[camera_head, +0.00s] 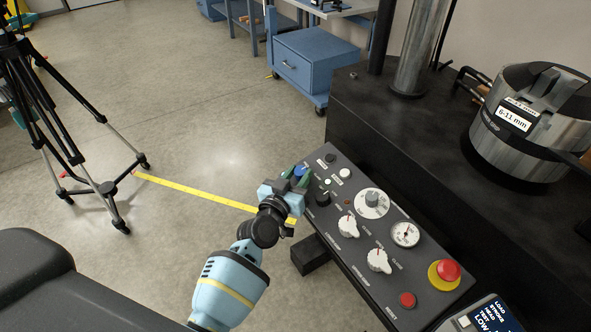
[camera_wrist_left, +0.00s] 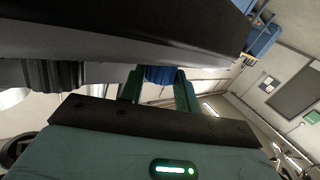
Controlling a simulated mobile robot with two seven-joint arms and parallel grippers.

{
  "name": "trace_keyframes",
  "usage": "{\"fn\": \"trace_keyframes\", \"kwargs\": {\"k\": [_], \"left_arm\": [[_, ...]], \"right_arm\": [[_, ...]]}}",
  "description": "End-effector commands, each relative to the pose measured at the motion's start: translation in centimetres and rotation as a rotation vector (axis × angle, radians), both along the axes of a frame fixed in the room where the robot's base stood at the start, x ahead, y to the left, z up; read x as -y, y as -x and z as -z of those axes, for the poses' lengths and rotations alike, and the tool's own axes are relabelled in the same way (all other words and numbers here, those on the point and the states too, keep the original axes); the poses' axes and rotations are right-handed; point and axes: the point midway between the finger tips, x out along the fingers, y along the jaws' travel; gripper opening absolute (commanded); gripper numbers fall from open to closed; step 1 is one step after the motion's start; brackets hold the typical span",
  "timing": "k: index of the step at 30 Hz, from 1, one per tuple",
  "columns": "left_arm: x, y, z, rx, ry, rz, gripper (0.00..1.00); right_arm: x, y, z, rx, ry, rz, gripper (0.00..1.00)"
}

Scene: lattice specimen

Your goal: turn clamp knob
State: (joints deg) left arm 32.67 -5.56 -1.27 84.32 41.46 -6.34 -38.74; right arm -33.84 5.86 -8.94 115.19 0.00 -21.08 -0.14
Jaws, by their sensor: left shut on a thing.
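My left gripper (camera_head: 302,174) is at the far left end of the control panel (camera_head: 388,278), with its green fingers closed around a blue knob (camera_head: 300,170). In the left wrist view the blue knob (camera_wrist_left: 161,75) shows between the two green fingertips (camera_wrist_left: 160,88), partly hidden by them. Two white pointer knobs (camera_head: 348,227) (camera_head: 379,260) sit further along the panel, with small labels that I cannot read surely. Which knob is labelled as the clamp knob I cannot tell. My right gripper is not in view.
A white dial (camera_head: 372,203), a gauge (camera_head: 405,234), a red emergency button (camera_head: 447,271) and a red button (camera_head: 407,300) share the panel. A steel clamp head (camera_head: 530,125) stands on the black machine bed. A tripod (camera_head: 75,130) stands on open floor at left.

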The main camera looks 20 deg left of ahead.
Motion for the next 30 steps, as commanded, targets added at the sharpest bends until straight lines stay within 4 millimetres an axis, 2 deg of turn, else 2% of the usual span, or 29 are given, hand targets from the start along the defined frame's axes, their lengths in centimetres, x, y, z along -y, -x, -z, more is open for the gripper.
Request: {"fn": "trace_keyframes", "kwargs": {"k": [4, 16, 17, 21, 30], "left_arm": [[0.10, -0.01, -0.11, -0.002, 0.005, -0.019, 0.09], [0.04, 0.02, 0.11, -0.005, 0.005, -0.025, 0.09], [0.04, 0.02, 0.11, -0.005, 0.005, -0.025, 0.35], [0.04, 0.02, 0.10, -0.005, 0.005, -0.025, 0.53], [0.02, 0.09, 0.06, -0.005, 0.005, -0.025, 0.54]], "right_arm": [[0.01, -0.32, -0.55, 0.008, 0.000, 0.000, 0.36], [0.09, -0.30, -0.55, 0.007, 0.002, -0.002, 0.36], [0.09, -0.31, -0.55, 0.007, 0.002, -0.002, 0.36], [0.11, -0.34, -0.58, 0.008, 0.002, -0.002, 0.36], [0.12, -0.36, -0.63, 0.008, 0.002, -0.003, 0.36]]}}
